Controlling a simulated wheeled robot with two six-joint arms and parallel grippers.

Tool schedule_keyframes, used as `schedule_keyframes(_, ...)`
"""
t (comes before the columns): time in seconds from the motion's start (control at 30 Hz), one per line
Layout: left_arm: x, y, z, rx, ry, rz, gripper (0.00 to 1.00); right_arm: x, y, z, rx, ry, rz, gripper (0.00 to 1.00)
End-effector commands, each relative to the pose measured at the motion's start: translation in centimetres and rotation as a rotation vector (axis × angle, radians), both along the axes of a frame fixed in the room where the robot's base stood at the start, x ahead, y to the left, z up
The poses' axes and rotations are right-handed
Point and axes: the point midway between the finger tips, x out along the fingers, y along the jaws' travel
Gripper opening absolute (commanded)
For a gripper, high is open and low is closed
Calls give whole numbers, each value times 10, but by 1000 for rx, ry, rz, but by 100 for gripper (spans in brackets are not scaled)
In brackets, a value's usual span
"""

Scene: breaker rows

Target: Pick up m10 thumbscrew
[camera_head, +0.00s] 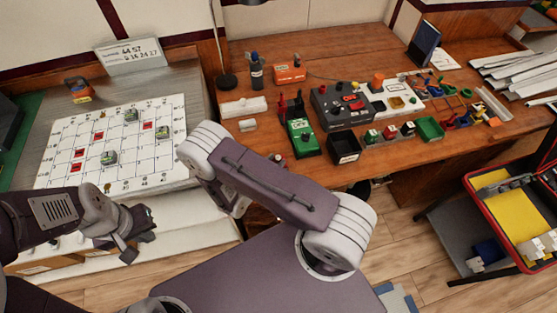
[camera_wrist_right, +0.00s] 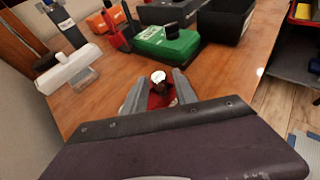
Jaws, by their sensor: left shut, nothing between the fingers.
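A small piece with a pale round top and a dark and red body, which may be the m10 thumbscrew (camera_wrist_right: 158,77), stands on the wooden bench in the right wrist view. My right gripper (camera_wrist_right: 160,84) is open, with its two grey fingers on either side of it; I cannot tell whether they touch it. In the head view the small piece (camera_head: 277,160) shows beside my right arm, in front of the green box; the right gripper is hidden there. My left gripper (camera_head: 136,246) is shut and empty at the lower left, in front of the gridded board.
A green box (camera_head: 303,138) and a black open bin (camera_head: 345,146) stand just behind the piece. A white block (camera_head: 243,107) lies to the left. A gridded board (camera_head: 65,140) lies at left, and a trolley with a yellow tray (camera_head: 500,205) stands at right.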

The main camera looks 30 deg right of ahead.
Motion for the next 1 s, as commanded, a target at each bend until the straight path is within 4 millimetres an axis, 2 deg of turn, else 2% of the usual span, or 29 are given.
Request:
schedule_keyframes(0.03, 0, 0, 4, 0, 0, 0, 0, 4, -9, -2, 0, 0, -6, 34)
schedule_keyframes(0.17, 0, 0, 4, 0, 0, 0, 0, 13, -22, -9, 0, -1, -4, 34)
schedule_keyframes(0.4, 0, 0, 4, 0, 0, 0, 0, 15, -24, -11, 0, 0, 0, 34)
schedule_keyframes(0.43, 0, 0, 4, 0, 0, 0, 0, 15, -24, -11, 0, 0, 0, 28)
schedule_keyframes(0.53, 0, 0, 4, 0, 0, 0, 0, 15, -24, -11, 0, 0, 0, 0)
schedule_keyframes(0.87, 0, 0, 4, 0, 0, 0, 0, 15, -24, -10, 0, -1, 0, 0)
schedule_keyframes(1.0, 0, 0, 5, 0, 0, 0, 0, 16, -24, 3, 1, -2, 0, 0)
